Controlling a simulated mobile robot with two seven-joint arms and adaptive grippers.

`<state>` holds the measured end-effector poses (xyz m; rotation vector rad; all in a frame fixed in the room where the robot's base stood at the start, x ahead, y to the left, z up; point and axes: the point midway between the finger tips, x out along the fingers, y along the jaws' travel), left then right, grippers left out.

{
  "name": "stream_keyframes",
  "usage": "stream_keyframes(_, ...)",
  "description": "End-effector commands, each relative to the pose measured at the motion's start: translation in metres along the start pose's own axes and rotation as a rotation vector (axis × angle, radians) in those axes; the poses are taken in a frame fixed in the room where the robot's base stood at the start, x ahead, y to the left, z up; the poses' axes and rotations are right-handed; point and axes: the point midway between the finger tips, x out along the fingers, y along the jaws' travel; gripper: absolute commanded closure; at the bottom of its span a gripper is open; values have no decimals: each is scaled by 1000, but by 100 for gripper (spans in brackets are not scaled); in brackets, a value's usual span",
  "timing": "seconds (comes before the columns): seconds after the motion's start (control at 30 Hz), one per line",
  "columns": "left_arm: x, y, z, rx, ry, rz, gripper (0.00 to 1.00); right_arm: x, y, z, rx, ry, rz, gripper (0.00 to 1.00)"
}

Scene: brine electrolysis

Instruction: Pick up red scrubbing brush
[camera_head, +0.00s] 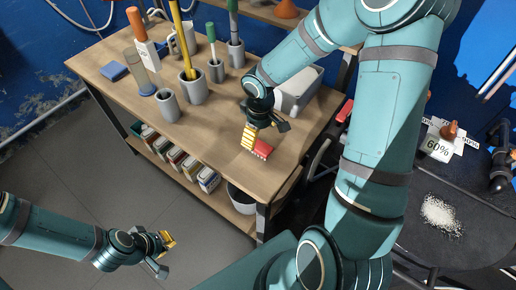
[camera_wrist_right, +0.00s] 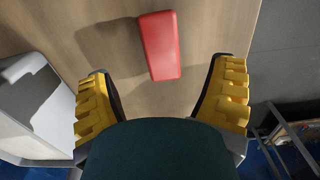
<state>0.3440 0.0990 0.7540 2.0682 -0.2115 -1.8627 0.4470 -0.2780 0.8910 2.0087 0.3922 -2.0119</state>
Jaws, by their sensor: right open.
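The red scrubbing brush (camera_head: 262,149) lies on the wooden table top (camera_head: 225,125) near its front right edge. In the right wrist view the brush (camera_wrist_right: 160,46) shows as a plain red block, its long side running away from me. My right gripper (camera_head: 262,137) is just above the brush and partly covers it in the head view. In the wrist view its yellow-padded fingers (camera_wrist_right: 160,98) are wide apart, with the brush ahead between them and not gripped. My left gripper (camera_head: 160,254) hangs over the floor at lower left, empty, with its fingers apart.
A grey-white bin (camera_head: 297,92) stands on the table beside my right gripper; it also shows in the wrist view (camera_wrist_right: 35,110). Grey holders with brushes (camera_head: 195,90) stand at the table's back left. A dark round table (camera_head: 450,240) with white powder is at right.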

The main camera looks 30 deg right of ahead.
Motion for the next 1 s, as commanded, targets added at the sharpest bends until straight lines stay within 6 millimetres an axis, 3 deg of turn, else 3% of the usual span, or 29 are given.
stream_keyframes(0.1, 5, -2, -1, 0, 3, 0, 100, 15, 0, 0, 0, -1, -1, 17)
stream_keyframes(0.27, 7, -2, -1, 1, 4, 0, 100, 23, 0, 0, 0, 0, -1, 17)
stream_keyframes(0.6, 22, -8, -3, 2, 11, 0, 100, 67, -2, -2, 1, 0, -2, 17)
stream_keyframes(0.93, 22, -8, -3, 2, 13, -1, 100, 71, -2, -2, 1, 2, -1, 18)
stream_keyframes(1.0, 22, -8, -3, 2, 13, -1, 100, 71, -2, -2, 0, 2, -1, 42)
